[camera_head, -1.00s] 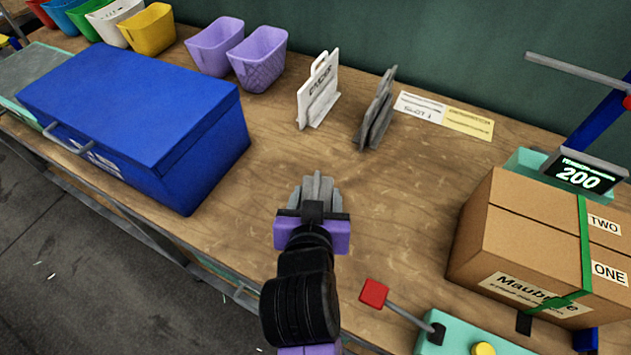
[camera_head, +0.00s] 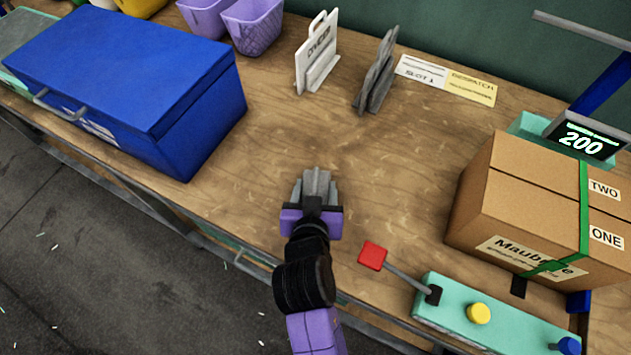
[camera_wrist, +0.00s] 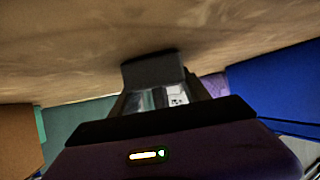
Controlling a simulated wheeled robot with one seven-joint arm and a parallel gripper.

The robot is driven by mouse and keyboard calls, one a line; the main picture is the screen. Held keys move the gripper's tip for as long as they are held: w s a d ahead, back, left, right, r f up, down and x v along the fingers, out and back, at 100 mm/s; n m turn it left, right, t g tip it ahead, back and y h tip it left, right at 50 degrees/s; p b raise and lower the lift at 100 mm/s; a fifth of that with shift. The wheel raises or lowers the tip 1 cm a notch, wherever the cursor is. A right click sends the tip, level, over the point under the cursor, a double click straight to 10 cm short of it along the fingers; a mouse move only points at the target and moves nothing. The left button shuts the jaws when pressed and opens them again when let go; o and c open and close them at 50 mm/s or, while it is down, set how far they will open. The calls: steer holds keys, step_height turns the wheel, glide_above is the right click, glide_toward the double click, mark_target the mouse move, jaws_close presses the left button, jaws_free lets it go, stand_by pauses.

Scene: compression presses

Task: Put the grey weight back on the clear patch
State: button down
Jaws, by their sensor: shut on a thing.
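My gripper (camera_head: 315,187) is over the front-middle of the wooden bench, with its fingers pointing towards the back. It is shut on the grey weight, seen in the wrist view (camera_wrist: 153,69) as a dark grey block between the fingertips. In the head view the weight is hard to tell from the grey fingers. I cannot tell whether it touches the bench. A clear patch of bare wood (camera_head: 285,135) lies beyond the gripper, between the blue box and the carton; no marking on it shows.
A blue box (camera_head: 130,75) stands left, a taped carton (camera_head: 520,205) right. A red-knobbed lever (camera_head: 373,256) on a teal control box (camera_head: 450,303) is close right of my gripper. A white sign (camera_head: 316,55), grey upright plates (camera_head: 375,75) and labels (camera_head: 445,80) are behind. A display (camera_head: 583,140) reads 200.

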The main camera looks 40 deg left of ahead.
steer(key=shift+w+a+r, duration=0.1)
stand_by(0.3)
steer(key=c, duration=0.5)
jaws_free()
steer(key=shift+f, duration=0.2)
steer(key=shift+r, duration=0.2)
steer(key=v, duration=1.2)
steer(key=shift+f, duration=0.15)
